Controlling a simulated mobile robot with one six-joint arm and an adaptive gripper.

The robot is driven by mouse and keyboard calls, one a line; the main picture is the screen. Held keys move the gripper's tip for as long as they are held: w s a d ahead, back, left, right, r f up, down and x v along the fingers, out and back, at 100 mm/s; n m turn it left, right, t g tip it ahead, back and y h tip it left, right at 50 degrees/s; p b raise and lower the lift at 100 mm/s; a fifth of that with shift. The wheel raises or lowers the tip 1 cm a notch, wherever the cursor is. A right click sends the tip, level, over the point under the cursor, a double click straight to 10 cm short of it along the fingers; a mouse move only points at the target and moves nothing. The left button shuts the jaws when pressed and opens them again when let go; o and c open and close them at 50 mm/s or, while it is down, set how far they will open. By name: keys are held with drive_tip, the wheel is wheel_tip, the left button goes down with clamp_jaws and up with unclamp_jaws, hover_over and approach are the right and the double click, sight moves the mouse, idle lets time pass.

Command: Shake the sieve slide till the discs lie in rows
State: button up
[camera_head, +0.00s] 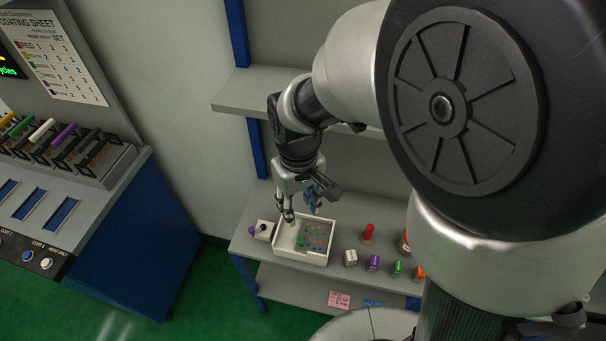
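A shallow white tray (299,257) sits on the workbench below my arm. A grey plate (316,233), which looks like the sieve slide, fills its right part. Small coloured discs dot the plate, with a larger green spot (301,241) at its left edge. The discs are too small to tell how they are arranged. My gripper (289,217) points down over the tray's left back part. Whether it touches the tray or slide, and whether its fingers are open, I cannot tell. A small blue shape (312,196) shows beside the gripper, partly hidden.
A white block with a purple knob (253,231) stands left of the tray. Right of it are a white cube (351,258), a red piece (367,233), and purple (374,262), green (397,267) and orange (420,272) pieces. A shelf (250,92) hangs behind.

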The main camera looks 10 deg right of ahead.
sight(300, 239)
wheel_tip(300, 239, down, 15)
drive_tip(key=b, duration=0.5)
drive_tip(key=shift+f, duration=0.2)
drive_tip(key=shift+c, duration=0.2)
clamp_jaws()
